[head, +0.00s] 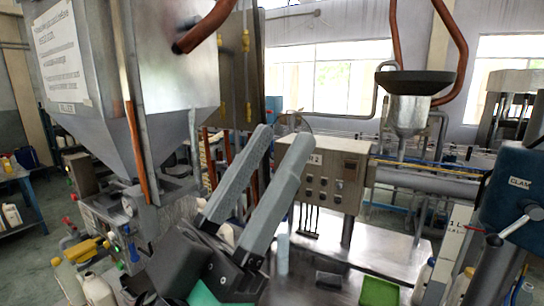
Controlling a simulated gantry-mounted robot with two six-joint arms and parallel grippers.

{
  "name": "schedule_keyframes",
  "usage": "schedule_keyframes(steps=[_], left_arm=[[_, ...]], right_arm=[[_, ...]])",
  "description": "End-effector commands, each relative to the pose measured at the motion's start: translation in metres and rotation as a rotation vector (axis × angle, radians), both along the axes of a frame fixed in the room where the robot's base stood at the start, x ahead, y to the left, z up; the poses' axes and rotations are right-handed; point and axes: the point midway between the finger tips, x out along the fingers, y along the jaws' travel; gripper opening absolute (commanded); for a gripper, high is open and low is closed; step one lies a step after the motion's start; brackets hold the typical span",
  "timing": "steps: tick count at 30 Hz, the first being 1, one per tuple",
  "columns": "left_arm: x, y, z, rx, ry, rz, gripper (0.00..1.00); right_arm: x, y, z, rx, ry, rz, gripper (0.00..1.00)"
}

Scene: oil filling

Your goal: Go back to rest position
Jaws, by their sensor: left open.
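My left gripper (283,137) reaches up from the bottom middle of the head view. Its two long grey fingers stand apart and point up and to the right, with nothing seen held between them. The fingers cover part of the machine behind them. My right gripper does not show in this view.
A large metal hopper (165,75) hangs at the upper left. A control box (325,172) with knobs stands just behind my fingers. A funnel (410,105) with a dark rim is right of centre. A blue clamp unit (515,190) is at the right edge. A green block (380,291) lies on the metal table (335,262).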

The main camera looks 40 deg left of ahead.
Motion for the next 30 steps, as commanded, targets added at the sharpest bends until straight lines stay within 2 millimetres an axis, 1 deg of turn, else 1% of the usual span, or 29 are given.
schedule_keyframes(steps=[2,5,8,11,12,14,15,17,18,21,22,24,25,27,30], left_arm=[[0.0,0.0,0.0,-0.001,0.001,-0.002,0.46],[0.0,0.0,0.01,-0.001,0.001,-0.003,0.46],[0.001,0.0,0.035,-0.001,0.001,-0.004,0.46],[0.001,0.0,0.076,-0.001,0.001,-0.004,0.46],[0.001,0.0,0.095,-0.002,0.001,-0.005,0.46],[0.001,-0.001,0.126,-0.002,0.0,-0.005,0.46],[0.001,0.0,0.146,-0.002,0.0,-0.005,0.46],[0.001,-0.001,0.176,-0.002,0.0,-0.005,0.46],[0.001,-0.001,0.195,-0.002,0.0,-0.005,0.46],[0.001,0.0,0.237,-0.002,0.0,-0.005,0.46],[0.001,-0.001,0.247,-0.002,0.0,-0.005,0.46],[0.001,-0.001,0.262,-0.002,0.0,-0.005,0.46],[0.001,-0.001,0.265,-0.002,0.0,-0.005,0.46],[0.001,-0.001,0.267,-0.002,0.001,-0.005,0.46],[0.001,-0.001,0.263,-0.002,0.001,-0.005,0.46]], right_arm=[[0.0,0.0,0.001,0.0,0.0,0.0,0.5],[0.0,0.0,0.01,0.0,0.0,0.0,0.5],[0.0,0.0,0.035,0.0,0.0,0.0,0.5],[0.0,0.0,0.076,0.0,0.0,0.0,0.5],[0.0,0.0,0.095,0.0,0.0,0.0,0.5],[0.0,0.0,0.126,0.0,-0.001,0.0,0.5],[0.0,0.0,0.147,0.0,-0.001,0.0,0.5],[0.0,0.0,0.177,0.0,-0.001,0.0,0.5],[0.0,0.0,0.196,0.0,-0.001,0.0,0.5],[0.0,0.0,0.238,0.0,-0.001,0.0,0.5],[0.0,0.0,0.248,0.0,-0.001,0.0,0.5],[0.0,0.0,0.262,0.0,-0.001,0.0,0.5],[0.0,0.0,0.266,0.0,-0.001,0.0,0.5],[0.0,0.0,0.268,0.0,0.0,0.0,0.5],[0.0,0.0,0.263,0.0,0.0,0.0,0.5]])
